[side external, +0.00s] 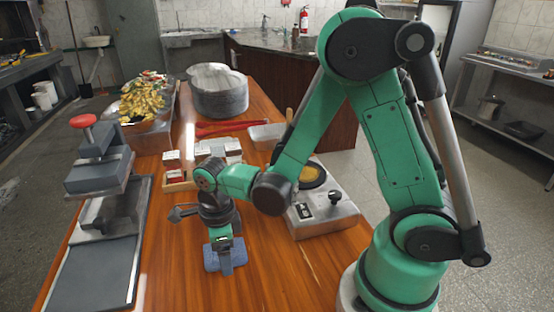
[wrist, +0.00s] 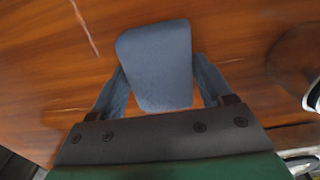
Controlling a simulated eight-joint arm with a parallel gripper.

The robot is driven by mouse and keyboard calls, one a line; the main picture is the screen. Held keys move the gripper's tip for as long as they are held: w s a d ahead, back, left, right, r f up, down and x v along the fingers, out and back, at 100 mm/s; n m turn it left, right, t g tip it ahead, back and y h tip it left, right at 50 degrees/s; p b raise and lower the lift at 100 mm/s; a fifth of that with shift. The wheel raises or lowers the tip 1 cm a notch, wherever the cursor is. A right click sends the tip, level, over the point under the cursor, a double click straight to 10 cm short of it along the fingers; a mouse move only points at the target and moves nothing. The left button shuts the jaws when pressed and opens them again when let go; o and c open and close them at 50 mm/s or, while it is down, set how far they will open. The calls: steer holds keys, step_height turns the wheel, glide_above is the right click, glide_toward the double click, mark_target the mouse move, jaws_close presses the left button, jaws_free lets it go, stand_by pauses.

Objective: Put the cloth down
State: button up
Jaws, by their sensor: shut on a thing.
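A blue-grey cloth (side external: 226,256) is at the end of my arm, over the front part of the wooden table in the side view. In the wrist view the cloth (wrist: 157,66) is a flat, rounded blue-grey piece between the two fingers. My gripper (wrist: 158,88) is shut on the cloth, with a finger on each side of it. In the side view my gripper (side external: 225,262) points down, close to the tabletop. I cannot tell whether the cloth touches the wood.
A grey press (side external: 98,170) with a red knob stands on the left. A steel hotplate (side external: 322,208) is on the right. Wood around the cloth is clear.

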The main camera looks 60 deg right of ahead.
mark_target(242, 242)
steer(key=shift+f, duration=0.2)
steer(key=o, duration=1.3)
steer(key=s+d+r+n+t, duration=0.1)
steer(key=r+n+t, duration=0.2)
steer(key=r+n, duration=0.4)
steer(key=d+r+n+t, duration=0.2)
steer(key=r+n+t, duration=0.2)
steer(key=n, duration=1.6)
step_height(242, 242, up, 3)
steer(key=shift+s+d, duration=0.25)
steer(key=shift+s, duration=0.15)
